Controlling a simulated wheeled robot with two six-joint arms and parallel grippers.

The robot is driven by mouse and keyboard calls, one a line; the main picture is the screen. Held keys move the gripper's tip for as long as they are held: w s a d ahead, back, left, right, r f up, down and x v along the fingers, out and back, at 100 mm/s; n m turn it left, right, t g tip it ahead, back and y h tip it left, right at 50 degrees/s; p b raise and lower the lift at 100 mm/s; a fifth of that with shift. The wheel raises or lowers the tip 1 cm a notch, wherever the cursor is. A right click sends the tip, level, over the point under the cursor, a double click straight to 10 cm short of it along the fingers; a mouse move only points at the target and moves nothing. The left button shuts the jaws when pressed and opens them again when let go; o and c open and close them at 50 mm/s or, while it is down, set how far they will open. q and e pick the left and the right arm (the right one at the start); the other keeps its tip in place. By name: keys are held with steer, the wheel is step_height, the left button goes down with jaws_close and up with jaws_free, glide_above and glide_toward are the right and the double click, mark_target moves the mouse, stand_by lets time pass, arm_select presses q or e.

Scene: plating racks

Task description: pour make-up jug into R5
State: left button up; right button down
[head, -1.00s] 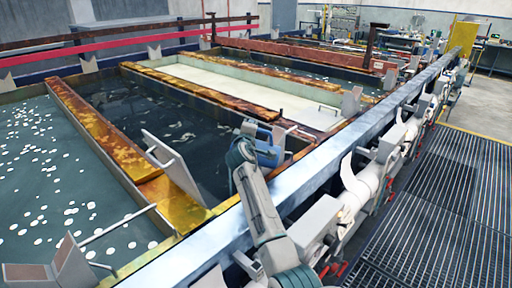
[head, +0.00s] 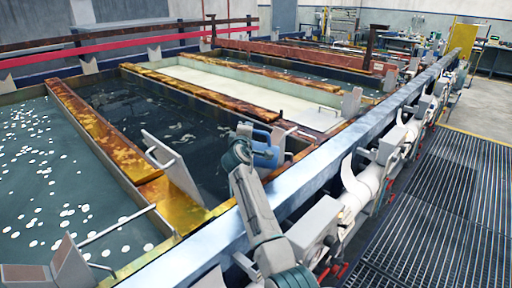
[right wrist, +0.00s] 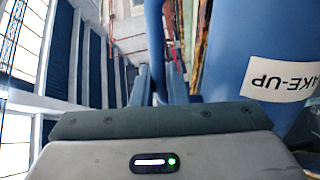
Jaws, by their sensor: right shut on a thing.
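The blue make-up jug (head: 266,154) is in my right gripper (head: 247,132), over the near right end of the dark tank (head: 150,115) in the head view. In the right wrist view, the jug's blue wall (right wrist: 245,60) fills the right side, with a white label whose visible part reads "KE-UP". The right gripper (right wrist: 158,92) is shut on the jug's blue handle. The jug's mouth and contents cannot be made out. No R5 marking is readable, so I cannot tell which tank it is. My left gripper is out of view.
A long metal rail (head: 300,172) runs along the tanks' near side, with white pipes beside it. A grey bracket (head: 172,165) stands left of the jug. A pale tank (head: 240,90) lies beyond. The grated walkway (head: 440,210) at right is clear.

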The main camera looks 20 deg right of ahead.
steer(key=shift+a, duration=0.15)
stand_by(0.4)
steer(key=shift+w+a+n, duration=0.25)
steer(key=shift+a+n, duration=0.2)
steer(key=shift+w+a+n, duration=0.2)
steer(key=shift+a+n, duration=0.25)
steer(key=shift+d, duration=0.15)
stand_by(0.7)
steer(key=shift+s+d+r+m, duration=0.2)
steer(key=shift+s+d+m, duration=0.1)
steer(key=shift+d+m, duration=0.3)
steer(key=shift+s+d+r+m, duration=0.2)
steer(key=shift+s+d+m, duration=0.05)
steer(key=shift+d+m, duration=0.3)
steer(key=shift+s+d+r+m, duration=0.2)
steer(key=shift+s+d+m, duration=0.1)
steer(key=shift+d+m, duration=0.3)
steer(key=shift+s+d+r+m+b, duration=0.3)
steer(key=shift+d+r+m, duration=0.1)
steer(key=shift+d+m, duration=0.45)
steer(key=shift+s+d+r+m+b, duration=0.15)
steer(key=shift+s+d+r+m, duration=0.2)
steer(key=shift+d+m, duration=0.4)
steer(key=shift+a, duration=0.15)
